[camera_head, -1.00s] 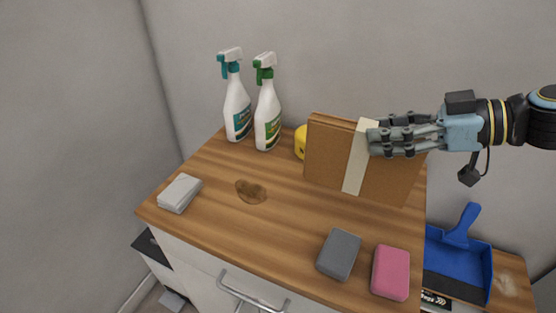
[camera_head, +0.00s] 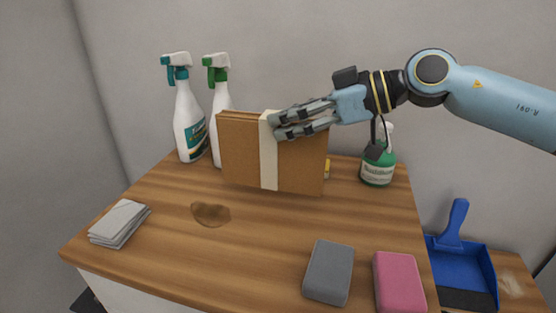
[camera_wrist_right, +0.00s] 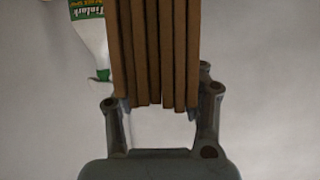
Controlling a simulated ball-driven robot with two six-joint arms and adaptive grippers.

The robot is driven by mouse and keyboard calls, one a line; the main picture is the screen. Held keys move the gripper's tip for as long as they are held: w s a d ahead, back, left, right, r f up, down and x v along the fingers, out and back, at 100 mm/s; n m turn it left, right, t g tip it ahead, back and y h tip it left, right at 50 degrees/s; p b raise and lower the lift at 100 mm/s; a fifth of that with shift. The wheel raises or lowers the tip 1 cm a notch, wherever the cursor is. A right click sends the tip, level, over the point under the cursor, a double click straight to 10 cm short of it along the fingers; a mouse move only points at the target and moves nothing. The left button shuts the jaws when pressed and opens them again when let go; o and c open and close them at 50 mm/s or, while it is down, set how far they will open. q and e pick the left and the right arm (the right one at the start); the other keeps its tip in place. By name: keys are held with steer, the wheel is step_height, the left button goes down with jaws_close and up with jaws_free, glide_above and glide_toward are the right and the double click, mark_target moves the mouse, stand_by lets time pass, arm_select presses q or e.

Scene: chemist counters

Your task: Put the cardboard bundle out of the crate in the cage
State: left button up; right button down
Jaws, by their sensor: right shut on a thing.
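The cardboard bundle (camera_head: 238,152) is a stack of brown sheets with a pale band around its middle. It is upright in the head view, over the back part of the wooden counter. My right gripper (camera_head: 290,122) is shut on its upper part near the band. I cannot tell whether its lower edge touches the counter. In the right wrist view the sheets (camera_wrist_right: 154,50) show edge-on between the fingers. No crate or cage shows. My left gripper is not in view.
Spray bottles (camera_head: 188,125) stand behind the bundle at left, a green bottle (camera_head: 378,170) at right. The wooden counter (camera_head: 260,225) holds folded cloths (camera_head: 120,223), a brown stain (camera_head: 210,214), a grey sponge (camera_head: 329,271) and a pink sponge (camera_head: 399,282). A blue dustpan (camera_head: 462,267) is lower right.

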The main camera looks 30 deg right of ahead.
mark_target(278, 144)
steer(key=shift+w+a+f, duration=0.3)
steer(key=shift+w+f, duration=0.1)
steer(key=shift+w, duration=0.3)
steer(key=f, duration=0.1)
steer(key=f+b, duration=0.1)
steer(key=f, duration=0.2)
steer(key=shift+w+a+f+b, duration=0.25)
steer(key=shift+w+f+b, duration=0.05)
steer(key=shift+w, duration=0.05)
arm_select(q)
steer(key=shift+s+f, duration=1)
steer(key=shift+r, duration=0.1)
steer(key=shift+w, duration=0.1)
arm_select(e)
steer(key=c, duration=0.7)
jaws_free()
steer(key=shift+f, duration=0.1)
